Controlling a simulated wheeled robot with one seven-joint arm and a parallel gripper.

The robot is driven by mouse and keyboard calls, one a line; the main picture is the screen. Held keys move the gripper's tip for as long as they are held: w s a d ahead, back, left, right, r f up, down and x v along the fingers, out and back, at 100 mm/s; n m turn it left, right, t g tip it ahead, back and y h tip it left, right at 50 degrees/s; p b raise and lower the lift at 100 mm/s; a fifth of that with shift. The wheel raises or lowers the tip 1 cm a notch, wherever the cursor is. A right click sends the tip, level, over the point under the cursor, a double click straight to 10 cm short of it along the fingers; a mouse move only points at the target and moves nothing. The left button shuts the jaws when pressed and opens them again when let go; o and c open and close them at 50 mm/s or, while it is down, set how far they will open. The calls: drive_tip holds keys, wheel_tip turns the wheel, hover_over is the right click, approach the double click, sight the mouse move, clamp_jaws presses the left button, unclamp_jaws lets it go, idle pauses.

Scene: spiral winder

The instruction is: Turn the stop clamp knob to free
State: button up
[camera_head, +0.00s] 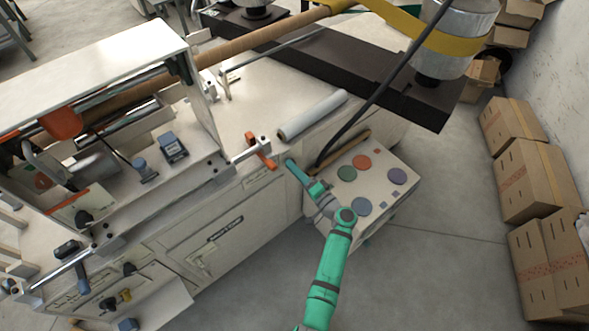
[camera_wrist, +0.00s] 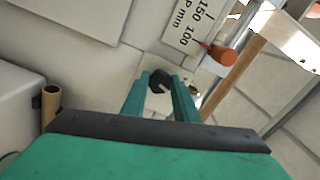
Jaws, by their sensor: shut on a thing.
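The stop clamp knob is a small black knob (camera_wrist: 160,82), set on the pale front panel of the machine in the wrist view. My gripper (camera_wrist: 161,88) is closed on it, with one green finger on each side. The knob's pointing direction and any free mark beside it are not clear. In the head view my gripper (camera_head: 289,163) is at the machine's front face, just right of an orange lever (camera_head: 262,157). The knob itself is hidden there by the gripper.
A scale label (camera_wrist: 188,26) marked in mm and an orange handle end (camera_wrist: 222,54) are close to the knob. A cardboard tube (camera_wrist: 50,100) is at the left. In the head view, a box with coloured round buttons (camera_head: 397,177) stands beside my arm.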

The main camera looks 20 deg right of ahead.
drive_tip(key=shift+s+d+f+n, duration=0.1)
drive_tip(key=shift+n, duration=0.8)
drive_tip(key=shift+d+f+n, duration=0.1)
drive_tip(key=shift+n, duration=0.8)
drive_tip(key=o, duration=1.1)
drive_tip(key=shift+a+r, duration=0.1)
drive_tip(key=shift+c, duration=0.2)
drive_tip(key=v, duration=1)
drive_tip(key=shift+s, duration=0.4)
